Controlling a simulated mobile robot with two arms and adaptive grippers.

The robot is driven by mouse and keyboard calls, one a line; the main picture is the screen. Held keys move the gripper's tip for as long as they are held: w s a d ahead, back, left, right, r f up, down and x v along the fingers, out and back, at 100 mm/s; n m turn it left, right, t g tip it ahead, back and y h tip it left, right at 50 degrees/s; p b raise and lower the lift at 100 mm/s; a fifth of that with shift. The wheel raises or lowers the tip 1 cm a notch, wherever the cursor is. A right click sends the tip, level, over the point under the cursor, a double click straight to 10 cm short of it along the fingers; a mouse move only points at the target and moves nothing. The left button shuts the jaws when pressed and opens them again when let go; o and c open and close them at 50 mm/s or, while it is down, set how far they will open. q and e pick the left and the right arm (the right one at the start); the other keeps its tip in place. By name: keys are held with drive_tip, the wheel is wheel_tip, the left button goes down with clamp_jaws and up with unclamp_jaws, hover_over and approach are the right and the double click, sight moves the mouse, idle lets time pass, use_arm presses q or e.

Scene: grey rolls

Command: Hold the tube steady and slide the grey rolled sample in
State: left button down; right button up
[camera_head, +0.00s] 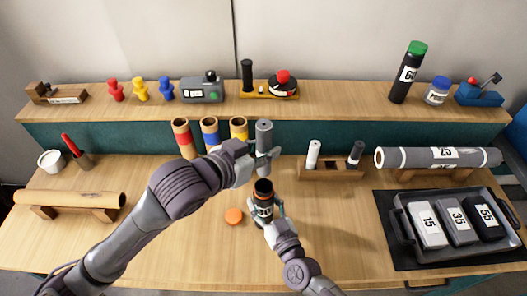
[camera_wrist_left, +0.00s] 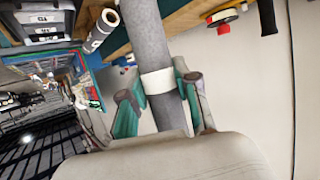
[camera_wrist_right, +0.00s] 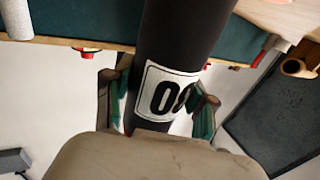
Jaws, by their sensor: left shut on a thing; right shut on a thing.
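The grey rolled sample (camera_head: 264,134) is upright in my left gripper (camera_head: 258,160), above and slightly behind the tube's mouth. In the left wrist view the grey roll (camera_wrist_left: 146,38) with a pale band sits between the green-padded fingers (camera_wrist_left: 160,105). The black tube (camera_head: 263,190) stands with its dark open mouth up and a white number label. My right gripper (camera_head: 266,215) is shut on the tube's lower part. In the right wrist view the tube (camera_wrist_right: 185,30) and its label lie between the fingers (camera_wrist_right: 160,105). The roll appears apart from the tube.
An orange cap (camera_head: 234,216) lies left of the tube. A wooden holder (camera_head: 330,170) with a white and a dark roll stands right. Red, blue and yellow-banded tubes stand behind. A black-handled tray (camera_head: 400,215) with numbered boxes is at right.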

sight(260, 168)
use_arm(q)
drive_tip(key=shift+f, duration=0.4)
drive_tip(key=shift+f, duration=1.9)
drive_tip(key=shift+f, duration=0.3)
drive_tip(key=shift+f, duration=3.2)
drive_tip(key=c, duration=0.8)
unclamp_jaws()
drive_tip(key=shift+o, duration=0.2)
